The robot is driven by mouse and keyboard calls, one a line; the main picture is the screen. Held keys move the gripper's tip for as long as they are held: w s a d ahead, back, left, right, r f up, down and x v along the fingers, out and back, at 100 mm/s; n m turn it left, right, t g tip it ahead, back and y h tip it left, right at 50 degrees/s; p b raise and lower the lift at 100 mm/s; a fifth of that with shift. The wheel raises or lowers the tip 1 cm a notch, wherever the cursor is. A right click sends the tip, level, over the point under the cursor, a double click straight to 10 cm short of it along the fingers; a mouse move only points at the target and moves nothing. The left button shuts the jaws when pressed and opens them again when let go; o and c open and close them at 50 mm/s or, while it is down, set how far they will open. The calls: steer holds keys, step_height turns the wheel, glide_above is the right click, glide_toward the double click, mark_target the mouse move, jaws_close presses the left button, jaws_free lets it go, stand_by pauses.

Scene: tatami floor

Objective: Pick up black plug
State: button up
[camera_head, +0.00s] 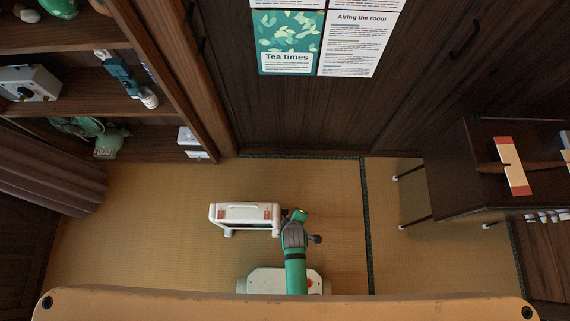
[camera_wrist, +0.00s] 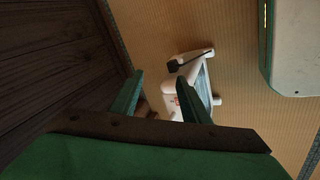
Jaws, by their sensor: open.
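The black plug (camera_wrist: 173,66) shows in the wrist view as a small dark piece with a short black cord, beside the white end of a heater-like appliance (camera_wrist: 187,93). The same white appliance stands on the tatami in the head view (camera_head: 245,213); I cannot make out the plug there. My green gripper (camera_wrist: 160,76) is open and empty in the wrist view. The plug appears just past the fingertips, in line with the gap and nearer the right finger. In the head view my gripper (camera_head: 298,215) is at the appliance's right end.
A wooden shelf (camera_head: 80,100) with several objects stands at the left. A dark desk (camera_head: 455,165) with thin legs stands at the right. A dark wooden wall with posters (camera_head: 288,42) is behind. The tatami (camera_head: 150,235) around the appliance is clear.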

mark_target(285, 212)
steer(key=shift+w+a+f+n+g, duration=0.6)
steer(key=shift+w+f+n+g, duration=0.25)
steer(key=shift+f, duration=1.85)
steer(key=shift+w+a+f+n+g, duration=0.55)
steer(key=shift+w+f+n+g, duration=0.35)
steer(key=shift+f, duration=1.75)
steer(key=shift+w+a+f+n+g, duration=0.65)
steer(key=shift+w+f+n, duration=0.35)
steer(key=shift+f, duration=1.7)
steer(key=shift+d, duration=0.1)
jaws_close()
